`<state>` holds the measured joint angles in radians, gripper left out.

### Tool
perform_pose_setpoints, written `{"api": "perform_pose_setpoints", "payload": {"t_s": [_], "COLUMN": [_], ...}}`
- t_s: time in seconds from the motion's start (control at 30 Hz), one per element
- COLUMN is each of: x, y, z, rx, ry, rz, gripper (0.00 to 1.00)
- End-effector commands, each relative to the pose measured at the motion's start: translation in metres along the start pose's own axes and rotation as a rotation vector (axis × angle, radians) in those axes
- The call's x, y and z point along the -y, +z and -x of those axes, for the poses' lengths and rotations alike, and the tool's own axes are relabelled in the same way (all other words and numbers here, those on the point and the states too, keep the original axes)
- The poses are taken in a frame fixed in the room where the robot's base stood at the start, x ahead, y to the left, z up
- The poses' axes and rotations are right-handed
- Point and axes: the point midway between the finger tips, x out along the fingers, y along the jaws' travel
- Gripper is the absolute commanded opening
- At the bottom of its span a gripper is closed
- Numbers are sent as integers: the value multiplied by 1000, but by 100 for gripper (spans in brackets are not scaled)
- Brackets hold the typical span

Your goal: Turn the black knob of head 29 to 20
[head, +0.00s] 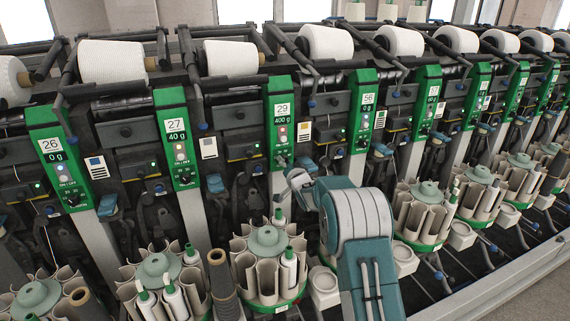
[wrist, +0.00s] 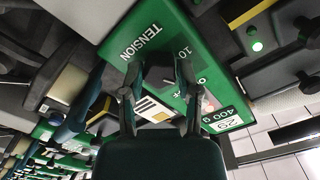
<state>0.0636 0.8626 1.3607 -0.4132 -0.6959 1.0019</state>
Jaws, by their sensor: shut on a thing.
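Head 29's green panel (head: 281,108) is near the middle of the head view, with a display of 400 g. The same panel (wrist: 172,32) fills the upper middle of the wrist view, with TENSION and the numbers 10 and 0 readable. My gripper (wrist: 158,74) is at the lower part of this panel, its two fingers closed in on the black knob. The fingers hide most of the knob, so its pointer and setting cannot be read. In the head view my gripper (head: 287,167) reaches the panel's lower end from the front right.
Neighbouring panels 27 (head: 175,130) and 56 (head: 363,110) stand on either side, with their own knobs. Below are round bobbin magazines (head: 266,241) with several tubes. White yarn cones (head: 230,57) line the top. My arm passes close to the magazines.

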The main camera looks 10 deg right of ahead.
Motion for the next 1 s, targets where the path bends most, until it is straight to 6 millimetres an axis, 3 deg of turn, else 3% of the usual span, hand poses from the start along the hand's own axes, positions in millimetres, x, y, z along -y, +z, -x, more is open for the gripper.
{"api": "perform_pose_setpoints", "payload": {"t_s": [0.03,0.07,0.1,0.13,0.63,1.0], "x": [-1,-1,-1,-1,0,0], "y": [0,0,0,0,-1,-1], "z": [0,0,0,0,7,60], "rx": [0,0,0,0,0,-1], "ry": [2,2,2,2,1,2], "rz": [0,0,0,0,1,0], "gripper": [0,47,65,76,76,76]}}
